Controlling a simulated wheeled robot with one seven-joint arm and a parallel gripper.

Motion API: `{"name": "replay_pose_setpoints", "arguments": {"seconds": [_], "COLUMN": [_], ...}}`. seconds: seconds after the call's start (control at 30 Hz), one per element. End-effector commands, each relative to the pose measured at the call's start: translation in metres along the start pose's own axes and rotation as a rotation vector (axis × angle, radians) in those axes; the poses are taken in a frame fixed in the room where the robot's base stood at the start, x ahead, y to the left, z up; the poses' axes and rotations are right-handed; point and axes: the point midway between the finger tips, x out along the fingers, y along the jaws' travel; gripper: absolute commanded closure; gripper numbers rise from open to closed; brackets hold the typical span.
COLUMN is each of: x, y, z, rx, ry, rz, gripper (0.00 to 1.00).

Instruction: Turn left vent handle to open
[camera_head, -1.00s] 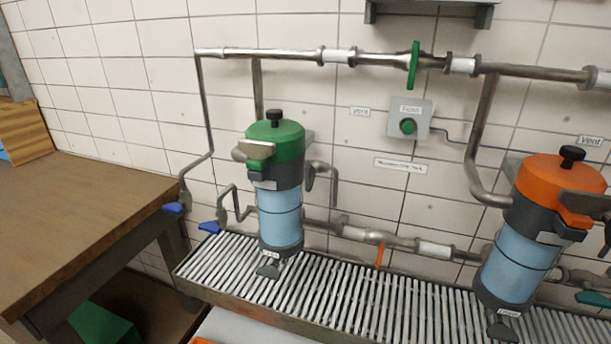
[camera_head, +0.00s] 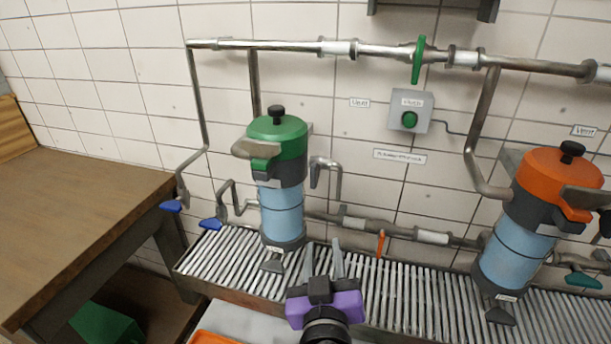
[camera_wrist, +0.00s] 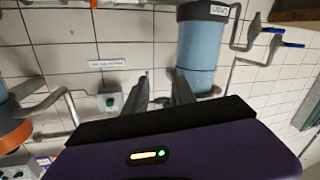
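The left filter unit has a green lid (camera_head: 279,138), with a black knob (camera_head: 277,112) on top and a grey lever (camera_head: 256,149) at its side. A small "Vent" label (camera_head: 359,103) is on the wall to its right. I cannot tell which part is the vent handle. My gripper (camera_head: 323,252) is low in front of the drain grate, right of and below the filter's light blue body (camera_head: 281,211). Its two fingers stand apart and empty, and they also show in the wrist view (camera_wrist: 160,92), near the blue body (camera_wrist: 196,52), touching nothing I can make out.
A second filter unit with an orange lid (camera_head: 560,178) stands at right. A metal pipe (camera_head: 390,51) with a green valve lever (camera_head: 418,60) runs above. Blue levers (camera_head: 211,223) and an orange lever (camera_head: 380,243) sit low. A wooden table (camera_head: 85,200) is at left.

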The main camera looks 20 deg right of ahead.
Motion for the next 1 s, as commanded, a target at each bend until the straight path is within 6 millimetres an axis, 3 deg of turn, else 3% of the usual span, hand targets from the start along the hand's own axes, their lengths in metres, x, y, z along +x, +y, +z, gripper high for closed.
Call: {"name": "replay_pose_setpoints", "arguments": {"seconds": [0.03, 0.1, 0.2, 0.33, 0.57, 1.0], "x": [0.005, 0.008, 0.009, 0.006, 0.011, 0.070], "y": [-0.004, -0.003, -0.001, 0.001, 0.005, 0.021], "z": [-0.027, -0.053, -0.083, -0.106, -0.116, -0.115], "rx": [0.042, 0.095, 0.165, 0.228, 0.258, 0.257], "ry": [0.014, 0.021, 0.025, 0.025, 0.023, 0.023], "rz": [0.038, 0.100, 0.173, 0.233, 0.265, 0.264], "gripper": [0.68, 0.68, 0.68, 0.68, 0.68, 0.68]}}
